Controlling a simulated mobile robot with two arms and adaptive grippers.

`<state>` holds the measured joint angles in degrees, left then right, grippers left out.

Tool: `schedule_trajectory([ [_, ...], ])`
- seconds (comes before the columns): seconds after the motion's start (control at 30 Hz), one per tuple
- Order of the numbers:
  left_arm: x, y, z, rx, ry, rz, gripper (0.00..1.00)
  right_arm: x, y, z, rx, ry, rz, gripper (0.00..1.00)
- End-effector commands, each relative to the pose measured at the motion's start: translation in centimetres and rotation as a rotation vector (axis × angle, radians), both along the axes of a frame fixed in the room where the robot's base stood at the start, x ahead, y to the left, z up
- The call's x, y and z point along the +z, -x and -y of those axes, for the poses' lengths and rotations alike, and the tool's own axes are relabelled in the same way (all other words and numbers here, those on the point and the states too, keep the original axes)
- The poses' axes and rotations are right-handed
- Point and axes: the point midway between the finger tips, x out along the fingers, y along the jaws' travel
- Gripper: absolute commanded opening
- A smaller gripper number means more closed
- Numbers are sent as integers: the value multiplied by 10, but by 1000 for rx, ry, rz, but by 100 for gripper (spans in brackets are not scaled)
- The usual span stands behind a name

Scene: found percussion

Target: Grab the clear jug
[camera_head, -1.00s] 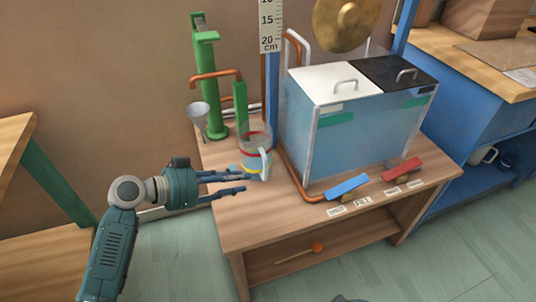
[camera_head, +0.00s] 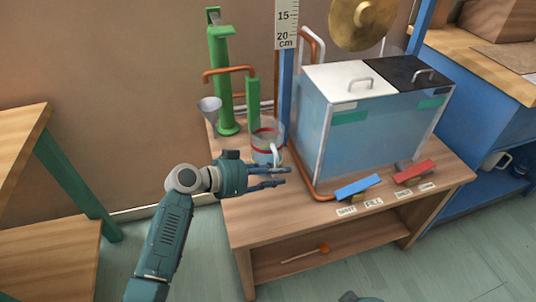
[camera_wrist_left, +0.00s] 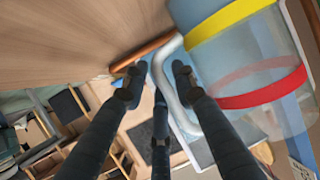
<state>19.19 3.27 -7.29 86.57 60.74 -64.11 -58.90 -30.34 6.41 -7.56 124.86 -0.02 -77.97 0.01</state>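The clear jug (camera_head: 267,134) stands on the wooden table beside the green pump, with a red band and a pale handle. In the left wrist view the jug (camera_wrist_left: 235,50) fills the upper right, with its yellow and red bands. Its handle (camera_wrist_left: 160,68) shows between the fingertips. My left gripper (camera_head: 286,176) is in front of the jug, fingers pointing right and partly covering its lower part. In the left wrist view the gripper (camera_wrist_left: 157,84) has its fingers spread on either side of the handle, not closed on it. Contact cannot be told.
A large lidded tank (camera_head: 362,130) stands close to the jug's right, with a copper pipe (camera_head: 304,172) along its side. A green pump (camera_head: 222,80) and a funnel (camera_head: 210,108) stand behind left.

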Motion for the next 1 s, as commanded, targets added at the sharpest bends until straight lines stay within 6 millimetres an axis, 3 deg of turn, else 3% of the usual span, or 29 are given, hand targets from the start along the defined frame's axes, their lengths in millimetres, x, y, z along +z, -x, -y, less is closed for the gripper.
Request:
schedule_trajectory([
  [0.03, 0, 0, 0, 0, 0, 0, 27, 0, 0, 0, 0, 0, -1, 0],
  [0.17, 0, 0, 0, 0, 0, 0, 1, -1, 2, 0, 0, 0, -3, 0],
  [0.2, 0, 0, 0, 0, 0, 0, 0, -1, 2, 0, 0, 0, -4, 0],
  [0.73, 5, -1, 0, -1, 1, 5, 0, -4, 5, 0, 1, 0, -9, 0],
  [1.0, 21, -1, 0, -1, 1, 7, 0, -10, 3, 0, 4, 1, -7, 0],
])
